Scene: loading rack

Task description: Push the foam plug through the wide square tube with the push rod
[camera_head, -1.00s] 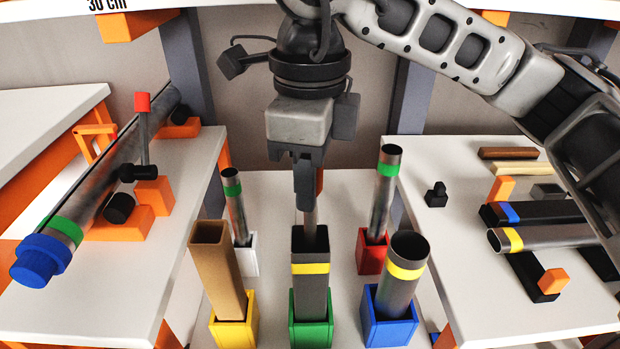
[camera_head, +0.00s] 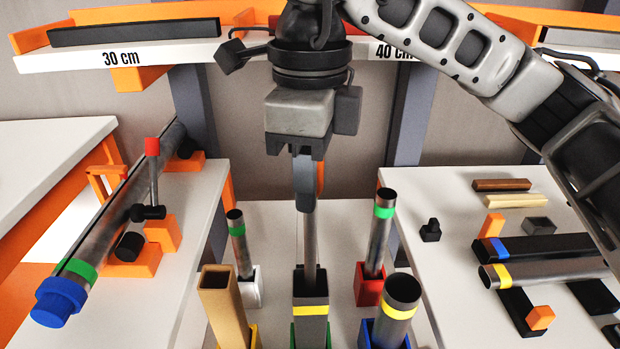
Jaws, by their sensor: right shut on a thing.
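The wide square tube (camera_head: 312,292) is dark grey with a yellow band and stands upright in a green holder (camera_head: 296,336). My right gripper (camera_head: 305,200) points down above it, shut on the push rod (camera_head: 310,238). The grey metal rod hangs upright, its lower part inside the tube's open top. An orange piece (camera_head: 320,177) shows beside the fingers; I cannot tell whether it belongs to the rod. The foam plug is not seen, and the tube's inside is hidden. My left gripper is not in view.
Close around stand a brown square tube (camera_head: 225,305), a wide round tube (camera_head: 397,312) and two thin green-banded tubes (camera_head: 240,245) (camera_head: 379,240). A long clamped tube (camera_head: 110,235) lies on the left table. Loose tubes (camera_head: 545,270) lie at right. A labelled shelf (camera_head: 240,50) spans the back.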

